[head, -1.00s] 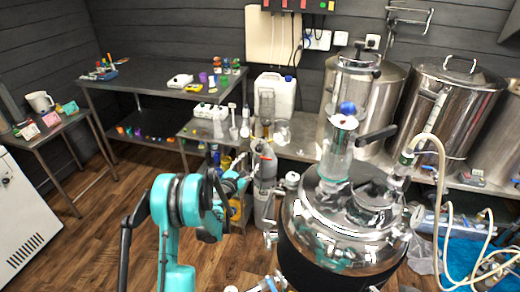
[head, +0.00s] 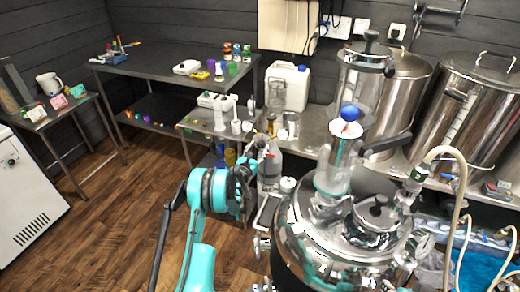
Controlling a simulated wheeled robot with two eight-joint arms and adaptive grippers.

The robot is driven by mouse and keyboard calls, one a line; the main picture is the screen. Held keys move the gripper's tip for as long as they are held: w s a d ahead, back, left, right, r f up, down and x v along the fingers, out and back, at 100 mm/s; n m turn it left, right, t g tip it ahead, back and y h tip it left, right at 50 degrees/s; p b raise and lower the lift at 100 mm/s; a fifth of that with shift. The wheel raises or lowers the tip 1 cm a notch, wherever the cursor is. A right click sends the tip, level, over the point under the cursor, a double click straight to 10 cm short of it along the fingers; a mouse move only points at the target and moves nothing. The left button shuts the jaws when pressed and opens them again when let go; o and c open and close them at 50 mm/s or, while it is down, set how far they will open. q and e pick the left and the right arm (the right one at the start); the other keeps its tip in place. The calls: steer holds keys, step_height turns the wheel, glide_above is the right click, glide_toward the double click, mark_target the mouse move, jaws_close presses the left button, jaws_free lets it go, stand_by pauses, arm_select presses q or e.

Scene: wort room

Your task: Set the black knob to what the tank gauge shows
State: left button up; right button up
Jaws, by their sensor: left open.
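My teal left arm rises from the bottom, and its small left gripper (head: 264,152) is open in front of the metal bench, beside the steel vessel. No object shows between its fingers. A small dark knob (head: 10,161) shows on the front of the white cabinet (head: 28,205) at the far left edge; its setting is too small to read. A large steel tank (head: 470,110) at the right has an upright pale scale strip (head: 460,118) on its side. I cannot tell its reading, or whether it is the gauge. My right gripper is not in view.
Metal tables (head: 150,62) line the back. The wooden floor (head: 115,220) at the left is clear.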

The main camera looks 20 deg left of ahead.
arm_select(q)
steer(key=shift+w+r, duration=0.1)
steer(key=shift+w, duration=0.6)
steer(key=c, duration=1.1)
steer(key=shift+c, duration=0.2)
